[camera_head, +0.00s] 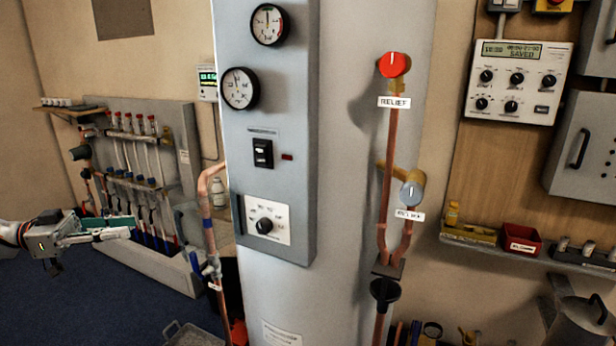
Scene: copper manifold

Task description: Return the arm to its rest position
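The finger gap is too small to read. My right gripper is not in view.
A tall grey boiler (270,290) with a gauge panel (285,130) fills the middle. Copper pipes (392,160) carry a red relief knob (394,64) and a grey knob (411,194). A pipe manifold (135,140) stands left. A shelf (480,243) holds small bins.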

